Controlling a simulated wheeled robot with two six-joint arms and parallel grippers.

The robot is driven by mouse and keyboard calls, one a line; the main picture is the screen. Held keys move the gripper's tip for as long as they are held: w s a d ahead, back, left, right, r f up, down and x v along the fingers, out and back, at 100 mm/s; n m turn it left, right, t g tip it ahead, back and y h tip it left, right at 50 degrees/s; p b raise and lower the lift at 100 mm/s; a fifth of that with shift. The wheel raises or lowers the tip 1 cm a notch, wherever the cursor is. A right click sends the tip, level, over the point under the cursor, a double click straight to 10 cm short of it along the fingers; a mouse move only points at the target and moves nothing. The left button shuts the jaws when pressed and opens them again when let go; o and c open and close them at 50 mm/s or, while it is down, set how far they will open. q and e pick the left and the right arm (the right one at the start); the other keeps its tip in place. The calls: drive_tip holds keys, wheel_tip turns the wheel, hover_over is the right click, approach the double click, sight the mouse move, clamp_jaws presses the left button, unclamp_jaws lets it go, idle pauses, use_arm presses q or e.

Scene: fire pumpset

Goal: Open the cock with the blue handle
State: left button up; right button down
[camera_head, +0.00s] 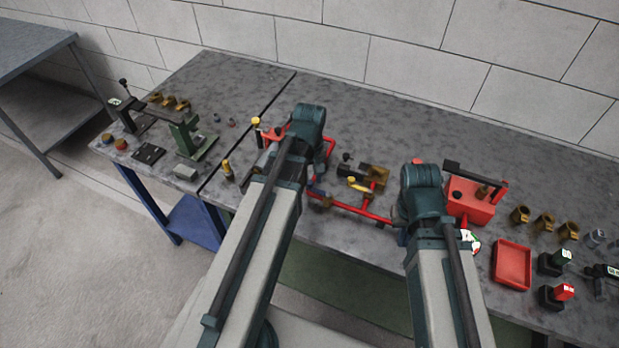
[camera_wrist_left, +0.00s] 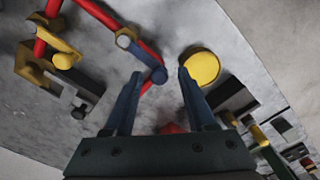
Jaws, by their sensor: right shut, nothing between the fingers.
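The blue handle (camera_head: 317,189) sits on red piping on the workbench, partly hidden by my left arm in the head view. In the left wrist view the blue handle (camera_wrist_left: 142,61) slants from a brass-coloured fitting toward the space between my left fingertips. Its end lies beside the left-hand fingertip in the picture; I cannot tell whether they touch. My left gripper (camera_wrist_left: 160,74) is open, with nothing clamped between its fingers. In the head view it is hidden behind the arm. My right gripper (camera_head: 400,232) is shut and empty, mostly hidden beside my right forearm.
A yellow handle (camera_head: 358,185) on a brass valve is near the blue one. A round yellow knob (camera_wrist_left: 200,66) stands close to my left gripper's right finger. A red tank (camera_head: 470,205) and red tray (camera_head: 512,265) lie right. A green vise-like stand (camera_head: 192,138) is left.

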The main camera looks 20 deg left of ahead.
sight(310, 182)
use_arm(q)
drive_tip(key=shift+r, duration=0.1)
wheel_tip(310, 182, up, 14)
drive_tip(key=p, duration=1.4)
drive_tip(key=shift+f, duration=0.2)
drive_tip(key=shift+d, duration=0.1)
drive_tip(key=s+d+f+m+b, duration=0.4)
drive_tip(key=d+f+m+b, duration=0.1)
drive_tip(key=d, duration=0.3)
drive_tip(key=s+d+f+m+y+b, duration=0.1)
drive_tip(key=s+d+f+m+b, duration=0.4)
drive_tip(key=d+m, duration=0.2)
drive_tip(key=shift+d+m, duration=0.3)
drive_tip(key=shift+d, duration=0.4)
